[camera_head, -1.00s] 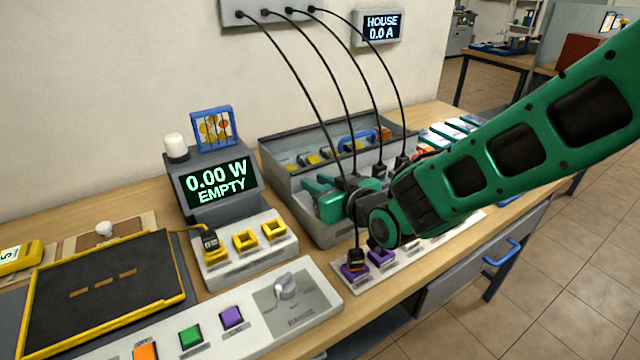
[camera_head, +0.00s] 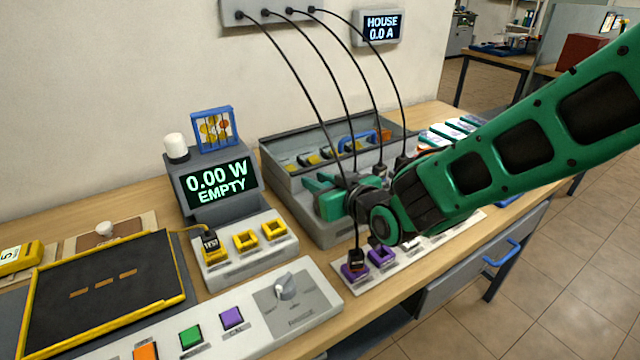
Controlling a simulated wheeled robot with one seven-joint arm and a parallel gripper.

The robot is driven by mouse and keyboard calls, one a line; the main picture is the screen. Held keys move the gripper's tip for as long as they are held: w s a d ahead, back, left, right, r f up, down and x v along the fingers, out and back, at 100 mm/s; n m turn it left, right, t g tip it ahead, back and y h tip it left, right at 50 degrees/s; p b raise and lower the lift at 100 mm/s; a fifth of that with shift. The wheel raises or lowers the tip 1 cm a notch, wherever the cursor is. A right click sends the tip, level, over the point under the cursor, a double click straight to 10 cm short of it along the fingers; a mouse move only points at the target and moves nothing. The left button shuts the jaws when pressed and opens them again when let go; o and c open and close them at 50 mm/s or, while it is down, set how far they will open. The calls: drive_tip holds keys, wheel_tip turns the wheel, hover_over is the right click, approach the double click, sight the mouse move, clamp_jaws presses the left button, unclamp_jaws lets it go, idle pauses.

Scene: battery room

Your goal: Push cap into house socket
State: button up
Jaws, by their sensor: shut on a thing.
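My gripper (camera_head: 328,197), green, is above the front edge of the grey open case and behind the socket strip. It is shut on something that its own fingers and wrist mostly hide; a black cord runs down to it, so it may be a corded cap. A black corded cap (camera_head: 356,258) stands in the front purple socket (camera_head: 354,273) of the light strip. The purple socket beside it (camera_head: 382,256) looks empty; my wrist hangs just above it. The wall display (camera_head: 382,27) reads HOUSE 0.0 A.
Two more corded plugs (camera_head: 380,168) stand behind my wrist, by the grey case (camera_head: 270,150). A meter (camera_head: 218,185) reads 0.00 W EMPTY above a yellow socket block (camera_head: 247,262). A control panel with a knob (camera_head: 286,287) lies in front. Cords hang from the wall box.

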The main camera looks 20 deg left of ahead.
drive_tip(key=shift+r, duration=1.25)
idle(0.8)
drive_tip(key=shift+f, duration=1.25)
idle(1.0)
drive_tip(key=o, duration=0.7)
drive_tip(key=shift+o, duration=0.2)
drive_tip(key=shift+d, duration=0.1)
drive_tip(key=v, duration=1.1)
idle(0.5)
